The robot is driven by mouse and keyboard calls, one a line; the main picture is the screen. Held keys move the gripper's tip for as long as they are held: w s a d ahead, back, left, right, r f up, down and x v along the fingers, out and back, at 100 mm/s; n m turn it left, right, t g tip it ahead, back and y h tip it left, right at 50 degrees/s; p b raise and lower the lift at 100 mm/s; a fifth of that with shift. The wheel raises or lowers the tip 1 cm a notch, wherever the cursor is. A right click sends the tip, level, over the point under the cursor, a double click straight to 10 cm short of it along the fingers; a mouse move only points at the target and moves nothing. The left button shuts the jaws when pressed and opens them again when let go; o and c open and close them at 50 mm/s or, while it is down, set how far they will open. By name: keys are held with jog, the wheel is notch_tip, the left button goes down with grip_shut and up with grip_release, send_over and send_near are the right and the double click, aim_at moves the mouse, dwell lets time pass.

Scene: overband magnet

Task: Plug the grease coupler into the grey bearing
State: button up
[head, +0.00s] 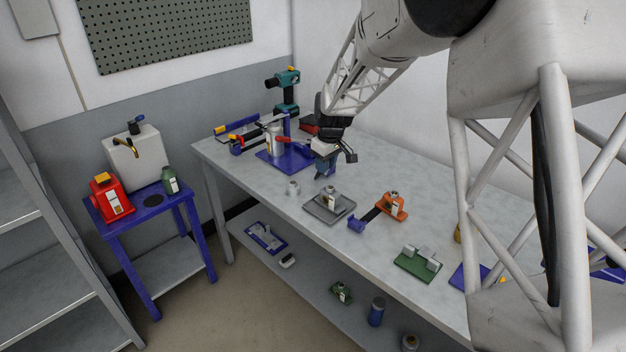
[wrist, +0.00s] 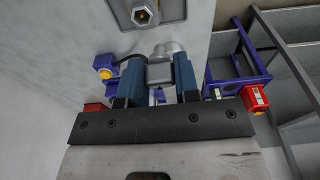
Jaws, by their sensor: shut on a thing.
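The grey bearing (head: 330,204) sits on a grey plate on the workbench. My gripper (head: 326,173) is over the bench, behind the bearing in the head view. In the wrist view, the two blue fingers of my gripper (wrist: 159,73) are shut on a grey block-like part, which looks like the grease coupler (wrist: 160,75). In the head view the coupler is too small and covered to make out.
An orange bearing (head: 391,205) stands right of the grey one, and a small grey cylindrical part (head: 293,188) to its left. A blue stand (head: 283,162) with a canister is behind. A green fixture (head: 418,264) is nearer the front.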

jog(key=shift+w+d+r, duration=0.6)
jog(key=shift+d+r, duration=0.15)
jog(key=shift+d, duration=0.15)
jog(key=shift+f, duration=0.2)
jog(key=shift+f, duration=2.7)
jog(key=shift+f, duration=1.25)
jog(key=o, duration=1)
jog(key=shift+r, duration=0.1)
notch_tip(320, 180, up, 8)
jog(key=shift+s+d+f, duration=0.2)
jog(key=shift+s+d, duration=0.1)
jog(key=shift+d, duration=0.05)
